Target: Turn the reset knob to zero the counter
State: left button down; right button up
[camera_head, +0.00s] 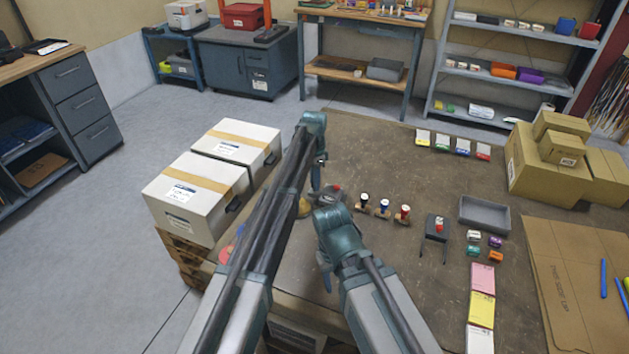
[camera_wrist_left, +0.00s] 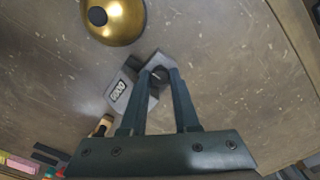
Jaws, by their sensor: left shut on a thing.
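The counter (camera_wrist_left: 128,90) is a small grey device with a display window, in the left wrist view. Its dark reset knob (camera_wrist_left: 160,74) sits between the fingertips of my left gripper (camera_wrist_left: 160,72), which is shut on it. The digits on the display are too small to read surely. In the head view my left gripper (camera_head: 318,178) points down at the table beside the counter, which is mostly hidden by my arms. My right gripper (camera_head: 325,274) hangs near the table's front edge, apart from the counter; its jaw opening is not clear.
A brass bell (camera_wrist_left: 113,22) stands close to the counter. Several stamps (camera_head: 384,207), a grey tray (camera_head: 485,214) and colored pads (camera_head: 482,307) lie to the right. White boxes (camera_head: 195,190) stand left of the table. Cardboard boxes (camera_head: 545,165) are at the right.

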pick_arm(q)
jog(key=c, duration=0.9)
grip_release()
notch_tip(320, 180, up, 14)
jog(key=p, duration=1.4)
pick_arm(e)
notch_tip(320, 180, up, 14)
pick_arm(q)
jog(key=shift+f, duration=0.1)
pick_arm(e)
jog(key=shift+f, duration=0.1)
